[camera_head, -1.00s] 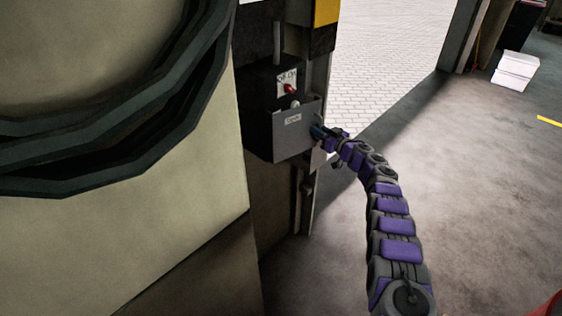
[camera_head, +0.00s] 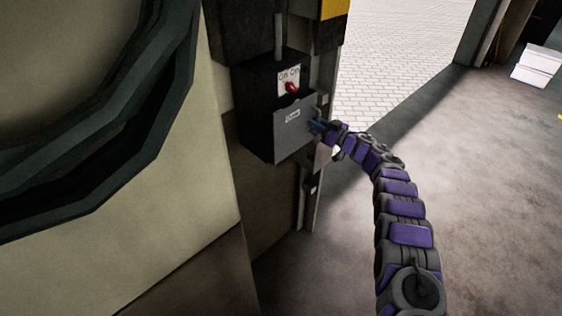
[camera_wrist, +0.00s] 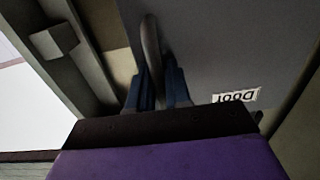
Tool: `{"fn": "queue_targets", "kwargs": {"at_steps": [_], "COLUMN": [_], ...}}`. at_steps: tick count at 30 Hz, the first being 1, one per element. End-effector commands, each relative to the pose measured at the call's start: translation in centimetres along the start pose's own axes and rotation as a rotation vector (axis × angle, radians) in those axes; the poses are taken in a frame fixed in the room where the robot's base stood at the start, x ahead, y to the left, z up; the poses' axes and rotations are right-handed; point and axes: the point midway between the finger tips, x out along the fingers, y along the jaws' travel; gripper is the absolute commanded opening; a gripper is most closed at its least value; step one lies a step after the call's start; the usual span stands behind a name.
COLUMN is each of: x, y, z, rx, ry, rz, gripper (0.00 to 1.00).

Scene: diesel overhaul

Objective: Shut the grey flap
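The grey flap (camera_head: 292,129) is on the front of a dark wall box (camera_head: 256,104) and carries a small white label. It covers the lower part of the box front. A red knob (camera_head: 292,87) on a white ON/OFF plate shows just above its top edge. My gripper (camera_head: 318,126) is at the flap's right side. In the wrist view, the two blue fingers (camera_wrist: 160,92) are on either side of a curved grey handle (camera_wrist: 150,48), close against it. The flap's face (camera_wrist: 225,50) fills the upper right there, with its "Door" label upside down. The fingertips are partly hidden.
A beige machine wall (camera_head: 180,215) with a large dark ring frame (camera_head: 150,110) stands left of the box. A narrow post runs down along the box's right side. The concrete floor (camera_head: 480,190) on the right is open, with white boxes (camera_head: 537,66) at the back.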

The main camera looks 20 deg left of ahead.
Motion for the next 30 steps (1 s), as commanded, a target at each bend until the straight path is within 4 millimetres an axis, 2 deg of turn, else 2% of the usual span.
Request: {"fn": "queue_targets", "kwargs": {"at_steps": [14, 15, 16, 19, 20, 22, 30], "x": [0.0, -0.2, -0.4, -1.4, -1.8, -2.5, -6.3], "y": [0.2, 0.2, 0.2, 0.3, 0.3, 0.1, 0.2], "z": [-0.6, -0.7, -0.7, -0.8, -0.7, -0.6, -0.3], "rx": [-0.004, -0.003, -0.003, -0.003, -0.001, -0.001, 0.001], "ry": [0.008, 0.008, 0.007, 0.006, 0.005, 0.004, 0.004], "rz": [0.004, 0.004, 0.004, 0.005, 0.006, 0.007, 0.005], "gripper": [0.31, 0.35, 0.45, 0.84, 0.91, 0.96, 0.96]}}
